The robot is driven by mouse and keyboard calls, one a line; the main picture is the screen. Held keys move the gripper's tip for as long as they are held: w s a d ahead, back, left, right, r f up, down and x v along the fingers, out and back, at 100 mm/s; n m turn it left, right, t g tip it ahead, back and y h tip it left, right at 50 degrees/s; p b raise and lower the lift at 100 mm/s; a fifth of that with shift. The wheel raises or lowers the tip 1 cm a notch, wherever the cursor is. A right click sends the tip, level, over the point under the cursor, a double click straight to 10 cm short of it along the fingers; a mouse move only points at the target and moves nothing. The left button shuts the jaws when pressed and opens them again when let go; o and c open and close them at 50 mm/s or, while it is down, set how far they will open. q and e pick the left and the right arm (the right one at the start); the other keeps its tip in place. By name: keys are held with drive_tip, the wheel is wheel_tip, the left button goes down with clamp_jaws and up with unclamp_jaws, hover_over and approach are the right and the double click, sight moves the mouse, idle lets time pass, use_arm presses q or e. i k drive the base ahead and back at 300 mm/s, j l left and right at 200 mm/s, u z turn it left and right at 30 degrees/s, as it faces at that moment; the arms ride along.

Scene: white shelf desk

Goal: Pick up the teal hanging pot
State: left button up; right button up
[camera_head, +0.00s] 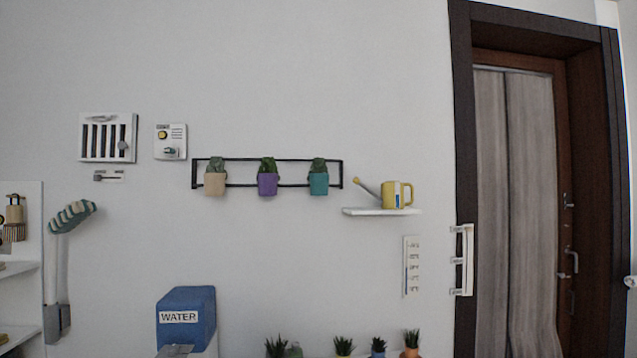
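The teal hanging pot (318,183) with a green plant hangs at the right end of a black wall rail (293,187). A purple pot (267,184) hangs in the middle of the rail and a beige pot (215,184) at its left end, each with a green plant. All three hang upright. Neither of my grippers can be made out in the head view.
A white wall shelf (364,211) with a yellow watering can (398,195) is just right of the teal pot. A blue WATER box (186,312) and several small potted plants stand below. The wall directly below the rail is bare. A dark door (515,200) is at right.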

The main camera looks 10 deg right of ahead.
sight(320, 181)
drive_tip(key=i+l, duration=0.15)
drive_tip(key=l, duration=0.2)
drive_tip(key=i+l, duration=0.15)
drive_tip(key=l, duration=0.2)
drive_tip(key=i+l+u, duration=0.1)
drive_tip(key=l, duration=0.2)
drive_tip(key=i+l, duration=0.2)
drive_tip(key=l, duration=0.15)
